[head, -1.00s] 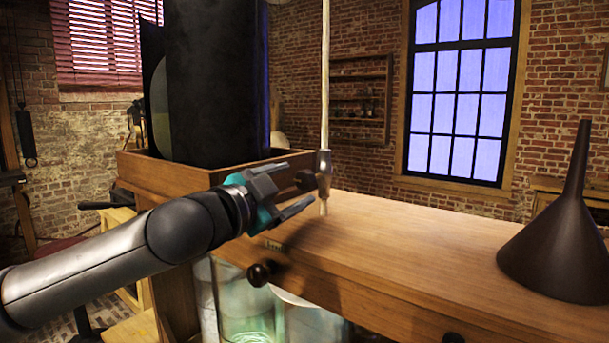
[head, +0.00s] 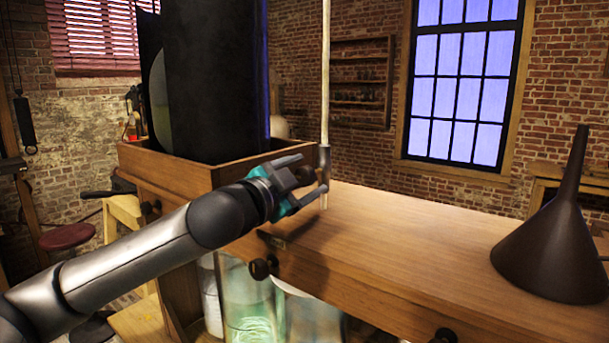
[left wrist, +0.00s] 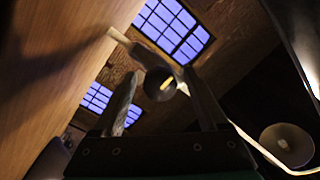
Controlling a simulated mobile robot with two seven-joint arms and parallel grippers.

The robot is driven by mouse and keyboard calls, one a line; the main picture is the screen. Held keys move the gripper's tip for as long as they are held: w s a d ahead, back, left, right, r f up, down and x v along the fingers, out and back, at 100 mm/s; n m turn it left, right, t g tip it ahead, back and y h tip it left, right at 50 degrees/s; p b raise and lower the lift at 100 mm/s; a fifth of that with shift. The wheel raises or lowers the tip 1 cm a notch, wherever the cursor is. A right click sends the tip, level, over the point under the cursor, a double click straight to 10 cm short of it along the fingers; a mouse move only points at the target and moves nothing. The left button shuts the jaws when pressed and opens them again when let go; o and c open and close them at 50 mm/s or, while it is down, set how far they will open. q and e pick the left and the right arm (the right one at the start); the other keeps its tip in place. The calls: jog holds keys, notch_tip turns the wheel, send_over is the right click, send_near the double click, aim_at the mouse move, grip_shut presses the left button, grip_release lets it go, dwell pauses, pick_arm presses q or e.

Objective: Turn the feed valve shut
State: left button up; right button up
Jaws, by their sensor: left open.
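The feed valve (head: 324,158) is a small metal body on the thin upright pipe above the wooden bench. Its dark round knob (head: 304,176) faces my left gripper (head: 313,173) and is partly hidden by the fingers. In the left wrist view, the knob (left wrist: 154,82) shows a yellowish slot or mark at its middle. It sits between the tips of the open left gripper (left wrist: 161,72), with a finger on each side. I cannot tell whether either finger touches it. My right gripper is out of view.
A dark funnel (head: 555,245) stands on the right of the bench top (head: 420,235). A wooden box (head: 215,178) holding tall dark cylinders stands behind my left arm. Glass jars (head: 250,300) stand below the bench. A dark drawer knob (head: 262,268) juts from its front.

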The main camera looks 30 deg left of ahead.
pick_arm(q)
grip_shut()
dwell(0.5)
jog(key=m, duration=0.4)
jog(key=shift+m+p, duration=0.35)
jog(key=shift+m, duration=0.05)
jog(key=m, duration=0.4)
jog(key=shift+m+t+p, duration=0.3)
jog(key=shift+m+t, duration=0.1)
jog(key=m+h, duration=0.1)
jog(key=m, duration=0.4)
jog(key=shift+r+p, duration=0.1)
jog(key=shift+p, duration=0.2)
jog(key=shift+m+h+p, duration=0.35)
jog(key=shift+m+h, duration=0.05)
jog(key=shift+m, duration=2)
